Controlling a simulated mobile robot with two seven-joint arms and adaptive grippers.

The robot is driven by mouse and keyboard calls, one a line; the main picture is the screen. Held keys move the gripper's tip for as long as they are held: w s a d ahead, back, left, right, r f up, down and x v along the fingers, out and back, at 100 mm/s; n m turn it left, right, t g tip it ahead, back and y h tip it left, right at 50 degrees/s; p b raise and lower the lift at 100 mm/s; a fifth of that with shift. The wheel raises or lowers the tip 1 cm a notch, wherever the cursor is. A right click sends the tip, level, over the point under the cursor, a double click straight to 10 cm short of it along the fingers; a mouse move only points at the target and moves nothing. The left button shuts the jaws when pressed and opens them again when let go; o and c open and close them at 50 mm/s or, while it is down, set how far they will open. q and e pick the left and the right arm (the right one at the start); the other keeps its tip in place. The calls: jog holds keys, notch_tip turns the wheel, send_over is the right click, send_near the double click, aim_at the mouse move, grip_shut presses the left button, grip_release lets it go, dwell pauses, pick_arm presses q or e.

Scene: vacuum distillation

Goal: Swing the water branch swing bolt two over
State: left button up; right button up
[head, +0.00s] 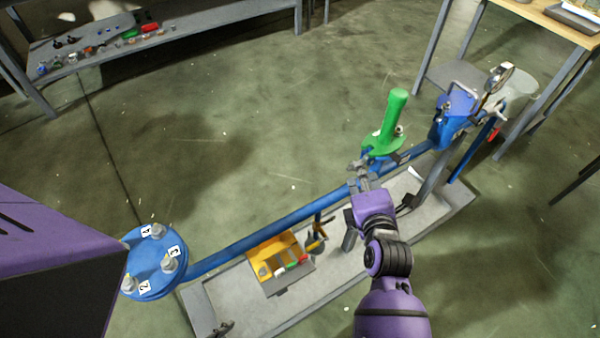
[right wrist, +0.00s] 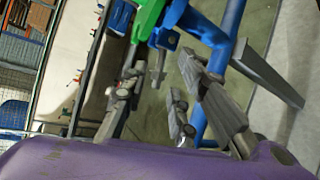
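The green capped piece (head: 388,128) stands on the blue pipe run (head: 285,219), and part of it shows at the top of the right wrist view (right wrist: 150,14). My right gripper (head: 358,174) is just below and left of the green piece's flange. In the right wrist view its grey fingers (right wrist: 160,88) are spread apart. A small grey bolt-like part (right wrist: 158,66) shows between them beneath the blue and green flange; contact cannot be told. I cannot tell which swing bolt is number two. My left gripper is not in view.
A blue flange (head: 150,262) with numbered tags and bolts stands at lower left. A yellow parts bin (head: 276,258) sits on the grey skid base (head: 243,304). Open floor lies behind.

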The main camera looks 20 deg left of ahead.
jog(key=x, duration=0.5)
jog(key=shift+w+a+f, duration=0.1)
jog(key=shift+w, duration=0.05)
grip_shut()
